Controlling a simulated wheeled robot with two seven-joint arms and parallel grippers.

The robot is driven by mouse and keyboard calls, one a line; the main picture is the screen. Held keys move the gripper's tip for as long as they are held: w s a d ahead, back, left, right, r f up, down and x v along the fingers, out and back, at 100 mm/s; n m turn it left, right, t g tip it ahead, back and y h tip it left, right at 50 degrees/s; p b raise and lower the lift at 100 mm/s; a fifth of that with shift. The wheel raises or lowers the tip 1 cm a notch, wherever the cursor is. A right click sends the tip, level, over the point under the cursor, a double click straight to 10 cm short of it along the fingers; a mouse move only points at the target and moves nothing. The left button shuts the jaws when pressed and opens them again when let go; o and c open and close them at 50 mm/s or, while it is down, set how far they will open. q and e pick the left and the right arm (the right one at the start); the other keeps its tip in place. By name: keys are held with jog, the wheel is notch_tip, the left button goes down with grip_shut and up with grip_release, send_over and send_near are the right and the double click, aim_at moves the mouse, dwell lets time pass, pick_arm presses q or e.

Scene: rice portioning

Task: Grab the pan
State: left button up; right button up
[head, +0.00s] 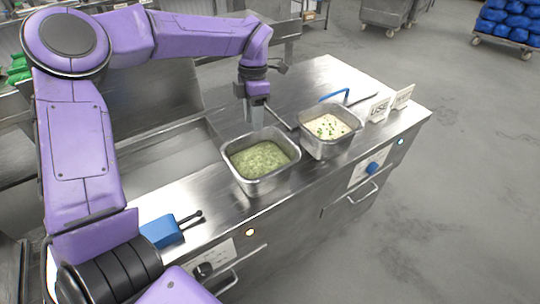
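Two steel pans stand on the counter. The nearer pan (246,186) holds green food; the other pan (341,149), to its right, holds pale rice with green bits. My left gripper (255,121) points down just behind the far rim of the green-food pan. Its fingertips are partly hidden by that rim, so I cannot tell whether they touch the pan or how far apart they are. My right gripper is not in view.
The steel counter (289,85) has two small signs (379,110) at its right end. A blue-handled utensil (334,95) lies behind the rice pan. A blue object (161,232) lies at the near left. A recessed basin lies left of the pans.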

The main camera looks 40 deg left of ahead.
aim_at(251, 139)
pick_arm(q)
jog(key=shift+s+f, duration=0.9)
jog(key=shift+f, duration=0.2)
notch_tip(251, 139, down, 5)
jog(key=shift+s+d+f+p, duration=0.1)
jog(key=shift+d+f+p, duration=0.1)
jog(key=shift+p, duration=0.2)
jog(key=shift+s+f, duration=0.2)
jog(key=shift+w, duration=0.1)
grip_shut()
jog(key=shift+r, duration=0.15)
